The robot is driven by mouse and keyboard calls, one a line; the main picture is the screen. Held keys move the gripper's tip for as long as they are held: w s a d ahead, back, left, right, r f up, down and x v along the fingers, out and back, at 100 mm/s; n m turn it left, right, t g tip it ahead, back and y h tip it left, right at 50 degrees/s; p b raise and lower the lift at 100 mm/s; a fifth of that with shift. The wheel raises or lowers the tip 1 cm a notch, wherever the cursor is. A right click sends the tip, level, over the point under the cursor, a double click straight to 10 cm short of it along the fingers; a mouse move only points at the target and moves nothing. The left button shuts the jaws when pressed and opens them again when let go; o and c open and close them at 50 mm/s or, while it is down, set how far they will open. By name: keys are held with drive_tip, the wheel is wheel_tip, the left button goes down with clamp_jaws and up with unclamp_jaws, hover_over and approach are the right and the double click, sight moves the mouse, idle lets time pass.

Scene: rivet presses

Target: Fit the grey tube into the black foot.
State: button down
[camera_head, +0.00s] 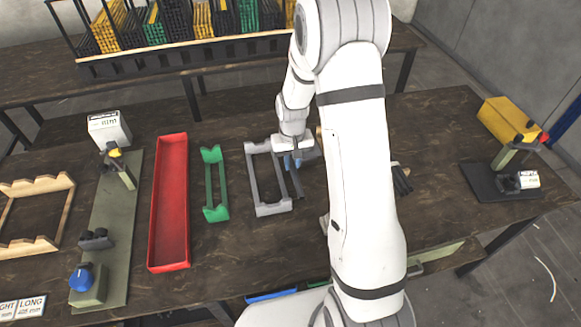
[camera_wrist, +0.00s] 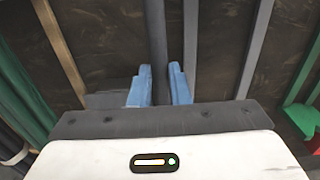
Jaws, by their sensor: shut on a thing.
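My gripper (camera_head: 292,161) has blue fingers and is over the right side of the grey cradle rack on the table. In the wrist view, the fingers (camera_wrist: 160,85) are shut on a dark grey tube (camera_wrist: 155,35), which runs from between them to the top edge. In the head view, a short stretch of the tube (camera_head: 297,183) shows below the fingers; the rest is hidden. A small black part (camera_head: 402,180) is partly hidden behind my arm. I cannot tell whether it is the black foot.
The grey cradle rack (camera_head: 251,178), a green rack (camera_head: 223,186) and a red tray (camera_head: 152,235) stand to the left. An olive press bed (camera_head: 118,215) lies beyond them. At right is a yellow press (camera_head: 505,118) with a black base (camera_head: 482,185). Sorted stock fills the back table.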

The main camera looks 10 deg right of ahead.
sight(292, 165)
drive_tip(key=shift+f, duration=1.55)
drive_tip(key=c, duration=1.6)
unclamp_jaws()
